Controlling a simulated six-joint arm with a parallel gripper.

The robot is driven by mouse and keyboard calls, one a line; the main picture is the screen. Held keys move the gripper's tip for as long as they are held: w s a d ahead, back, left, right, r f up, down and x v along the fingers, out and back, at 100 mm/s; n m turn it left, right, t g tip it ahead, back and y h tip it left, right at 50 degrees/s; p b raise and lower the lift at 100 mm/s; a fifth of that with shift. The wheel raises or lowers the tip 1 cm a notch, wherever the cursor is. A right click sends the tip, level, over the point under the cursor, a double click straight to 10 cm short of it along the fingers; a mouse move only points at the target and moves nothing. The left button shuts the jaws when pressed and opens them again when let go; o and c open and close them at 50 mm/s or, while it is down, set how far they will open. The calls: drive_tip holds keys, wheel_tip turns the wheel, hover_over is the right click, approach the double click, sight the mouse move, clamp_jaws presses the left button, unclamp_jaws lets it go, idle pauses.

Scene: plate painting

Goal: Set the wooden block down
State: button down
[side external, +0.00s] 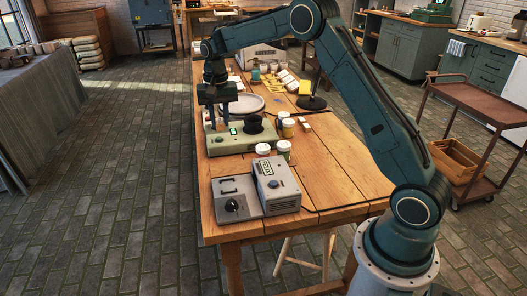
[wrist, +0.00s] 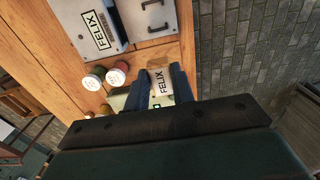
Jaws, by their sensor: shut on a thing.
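My gripper (side external: 212,120) hangs from the arm at the left side of the table, fingers pointing down, over the left part of a pale green device. In the wrist view, my gripper (wrist: 165,80) has its two dark fingers shut on the wooden block (wrist: 161,84), one on each side. The green device (side external: 227,142) has a lit green display and a black knob. It is mostly hidden behind my gripper in the wrist view.
A grey box unit labelled FELIX (side external: 277,186) stands at the table's near end beside a flat panel (side external: 236,198) with a black knob. Several lidded jars (side external: 284,149) stand right of the green device. A pale plate (side external: 246,103) lies behind it. The right of the wooden table (side external: 335,165) is clear.

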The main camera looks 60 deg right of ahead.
hover_over(226, 170)
drive_tip(key=shift+s+d+f, duration=0.1)
drive_tip(key=shift+f, duration=0.45)
drive_tip(key=shift+f, duration=0.1)
wheel_tip(226, 170, down, 16)
drive_tip(key=shift+r, duration=0.2)
drive_tip(key=shift+f, duration=0.1)
drive_tip(key=shift+f, duration=2)
drive_tip(key=shift+f, duration=0.15)
drive_tip(key=c, duration=1.2)
unclamp_jaws()
